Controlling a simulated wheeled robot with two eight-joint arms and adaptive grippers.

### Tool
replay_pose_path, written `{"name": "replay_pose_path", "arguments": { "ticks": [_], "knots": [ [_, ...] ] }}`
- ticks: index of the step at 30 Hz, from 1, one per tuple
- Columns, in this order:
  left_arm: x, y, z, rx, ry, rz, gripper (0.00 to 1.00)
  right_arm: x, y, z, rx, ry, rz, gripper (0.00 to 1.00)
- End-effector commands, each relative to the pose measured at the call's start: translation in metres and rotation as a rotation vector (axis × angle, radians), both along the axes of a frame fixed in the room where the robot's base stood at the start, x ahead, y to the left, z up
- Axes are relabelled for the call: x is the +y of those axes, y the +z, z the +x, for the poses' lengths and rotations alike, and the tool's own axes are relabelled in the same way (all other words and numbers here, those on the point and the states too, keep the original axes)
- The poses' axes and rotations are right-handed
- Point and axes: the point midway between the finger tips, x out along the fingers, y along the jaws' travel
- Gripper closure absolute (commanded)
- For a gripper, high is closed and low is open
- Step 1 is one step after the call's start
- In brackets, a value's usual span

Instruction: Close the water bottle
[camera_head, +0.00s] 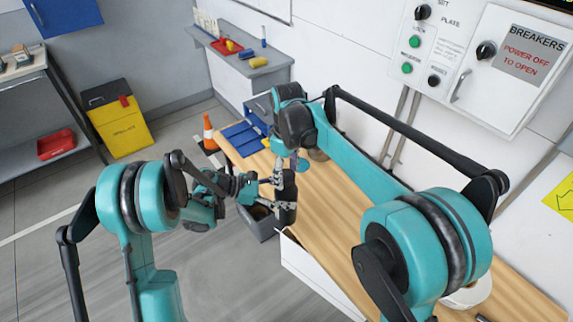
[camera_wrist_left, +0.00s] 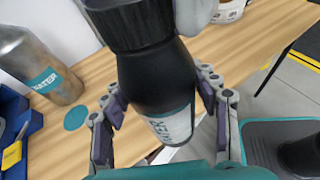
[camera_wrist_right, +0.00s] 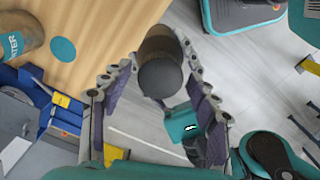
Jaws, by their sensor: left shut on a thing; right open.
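My left gripper (camera_head: 274,192) is shut around the body of a black bottle (camera_head: 288,188), held upright beside the table edge. In the left wrist view the black bottle (camera_wrist_left: 155,75) has a ribbed dark top (camera_wrist_left: 125,22) and a pale, partly hidden label. My right gripper (camera_head: 288,163) is open just above it. In the right wrist view the bottle's dark round end (camera_wrist_right: 160,78) is between the spread fingers, apart from them. A metallic bottle marked WATER (camera_wrist_left: 45,70) stands on the table; its top is out of frame there. It also shows in the right wrist view (camera_wrist_right: 20,40).
A teal disc (camera_wrist_left: 76,117) lies on the wooden table (camera_head: 335,200) near the metallic bottle. A blue bin (camera_head: 243,137) is at the table's far end. A dark open container (camera_head: 258,222) is below the left gripper. A white round container (camera_head: 468,293) is at the near end.

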Motion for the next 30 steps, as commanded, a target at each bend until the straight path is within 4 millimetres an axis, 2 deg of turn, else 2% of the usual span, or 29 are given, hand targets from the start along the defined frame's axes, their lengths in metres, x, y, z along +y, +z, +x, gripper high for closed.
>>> {"name": "replay_pose_path", "arguments": {
  "ticks": [9, 11, 15, 20, 23, 30],
  "knots": [
    [0.0000, 0.0003, 0.0000, 0.000, 0.000, -0.001, 1.00, 0.0001, -0.0026, -0.0001, 0.000, 0.000, 0.000, 0.40],
    [0.0000, 0.0003, 0.0000, 0.000, 0.000, -0.001, 1.00, 0.0001, -0.0026, -0.0001, 0.000, 0.000, 0.000, 0.53],
    [0.0000, 0.0003, 0.0000, 0.000, 0.000, -0.001, 1.00, -0.0001, -0.0026, -0.0001, 0.000, 0.000, 0.000, 0.90],
    [-0.0001, 0.0004, -0.0001, 0.000, 0.000, -0.001, 1.00, -0.0001, -0.0025, 0.0000, 0.000, -0.005, 0.000, 0.92],
    [-0.0001, 0.0004, -0.0001, 0.000, 0.000, -0.001, 1.00, -0.0002, -0.0026, 0.0001, 0.001, -0.076, 0.000, 0.92],
    [-0.0001, 0.0005, -0.0001, 0.000, 0.000, -0.001, 1.00, -0.0002, -0.0030, 0.0001, 0.005, -0.553, 0.000, 0.92]
  ]
}}
